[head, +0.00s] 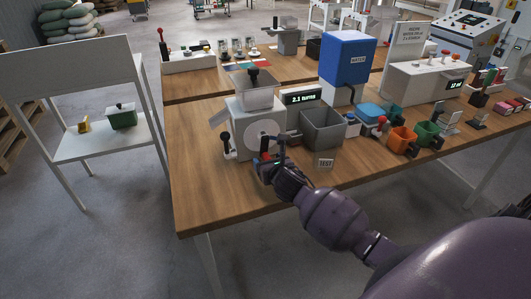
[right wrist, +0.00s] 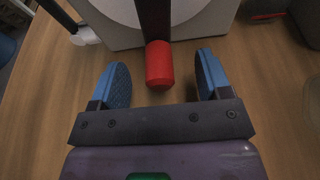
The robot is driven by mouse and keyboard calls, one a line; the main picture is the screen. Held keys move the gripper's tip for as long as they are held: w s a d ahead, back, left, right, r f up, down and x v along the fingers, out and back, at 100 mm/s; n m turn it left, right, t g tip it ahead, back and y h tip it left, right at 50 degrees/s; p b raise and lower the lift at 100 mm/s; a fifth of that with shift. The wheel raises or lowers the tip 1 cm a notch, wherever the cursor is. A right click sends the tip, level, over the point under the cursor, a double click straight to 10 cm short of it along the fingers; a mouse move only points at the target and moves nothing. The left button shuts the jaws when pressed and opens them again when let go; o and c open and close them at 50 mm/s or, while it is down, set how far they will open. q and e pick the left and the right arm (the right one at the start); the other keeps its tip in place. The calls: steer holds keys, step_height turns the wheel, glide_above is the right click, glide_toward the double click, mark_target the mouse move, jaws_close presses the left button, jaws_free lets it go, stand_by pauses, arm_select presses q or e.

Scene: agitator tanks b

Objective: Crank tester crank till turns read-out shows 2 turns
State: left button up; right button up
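The tester (head: 241,118) is a pale grey box with a hopper on top and a round white disc on its front. Its turns read-out (head: 302,97) shows what looks like 2.1 turns. The red crank handle (right wrist: 159,64) hangs low at the end of a dark crank arm (right wrist: 154,20) in the right wrist view. My right gripper (head: 268,167) is in front of the tester; it also shows in the right wrist view (right wrist: 161,78). Its blue fingers are open on either side of the handle, with a gap on both sides. My left gripper is out of view.
A grey open bin (head: 322,130) stands right of the tester, with a small TEST sign (head: 324,162) before it. A black-knobbed lever (head: 226,140) is at the tester's left. Orange and green cups stand further right. The table's front left is clear.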

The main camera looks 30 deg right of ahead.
steer(key=c, duration=1.2)
steer(key=shift+d+r+n+h+p, duration=0.1)
steer(key=shift+d+n+h+p, duration=0.05)
steer(key=shift+n+h+p, duration=0.2)
steer(key=shift+s+d+n+p, duration=0.1)
steer(key=shift+d+n+p, duration=0.15)
steer(key=shift+n+p, duration=0.15)
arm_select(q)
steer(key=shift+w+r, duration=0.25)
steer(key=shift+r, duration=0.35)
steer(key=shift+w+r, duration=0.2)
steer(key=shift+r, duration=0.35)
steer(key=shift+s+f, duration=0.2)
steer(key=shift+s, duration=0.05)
arm_select(e)
steer(key=shift+d+p, duration=0.1)
steer(key=shift+p, duration=0.2)
steer(key=shift+d+n+h+p, duration=0.2)
steer(key=shift+n+h+p, duration=0.15)
steer(key=shift+n, duration=0.1)
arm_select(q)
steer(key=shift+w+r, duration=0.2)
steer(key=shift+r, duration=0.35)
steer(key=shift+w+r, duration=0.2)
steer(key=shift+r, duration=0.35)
arm_select(e)
steer(key=shift+s, duration=0.1)
